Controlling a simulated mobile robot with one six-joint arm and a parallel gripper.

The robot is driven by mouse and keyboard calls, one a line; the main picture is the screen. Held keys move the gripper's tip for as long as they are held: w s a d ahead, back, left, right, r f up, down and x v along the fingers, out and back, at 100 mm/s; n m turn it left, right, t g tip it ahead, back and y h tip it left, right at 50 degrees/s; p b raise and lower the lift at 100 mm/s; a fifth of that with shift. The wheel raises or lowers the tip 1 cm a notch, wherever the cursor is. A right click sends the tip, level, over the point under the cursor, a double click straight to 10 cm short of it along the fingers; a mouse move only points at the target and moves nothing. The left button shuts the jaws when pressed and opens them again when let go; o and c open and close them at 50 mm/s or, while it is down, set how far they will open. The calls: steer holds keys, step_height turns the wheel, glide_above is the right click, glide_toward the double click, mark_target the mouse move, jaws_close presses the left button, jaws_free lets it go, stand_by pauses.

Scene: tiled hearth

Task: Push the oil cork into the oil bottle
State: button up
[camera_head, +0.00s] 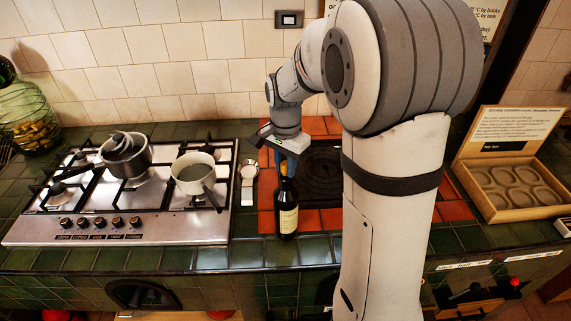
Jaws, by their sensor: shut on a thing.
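The dark oil bottle (286,211) with a cream label stands upright on the tiled counter near its front edge. My gripper (287,166) points down right above the bottle, its blue fingers close to the neck. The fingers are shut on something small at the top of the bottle. It appears to be the oil cork (283,169), mostly hidden by the fingers. I cannot tell whether the cork touches the bottle mouth or sits inside it.
A steel gas hob (140,232) with a saucepan (125,155) and a pale pot (194,174) lies left. A round dark plate (322,175) is behind the bottle. An open wooden box (506,175) and a glass jar (28,118) stand at the sides.

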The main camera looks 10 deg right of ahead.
steer(key=shift+f+b, duration=0.5)
steer(key=shift+f, duration=0.15)
steer(key=shift+r, duration=0.2)
stand_by(0.3)
steer(key=shift+r+p, duration=0.45)
steer(key=shift+r, duration=0.05)
steer(key=shift+s, duration=0.1)
stand_by(0.4)
steer(key=shift+f+b, duration=0.55)
steer(key=shift+f, duration=0.15)
steer(key=shift+r, duration=0.15)
stand_by(0.5)
steer(key=shift+r+p, duration=0.6)
steer(key=shift+r, duration=0.1)
steer(key=shift+f+b, duration=0.75)
steer(key=shift+f, duration=0.1)
stand_by(1.3)
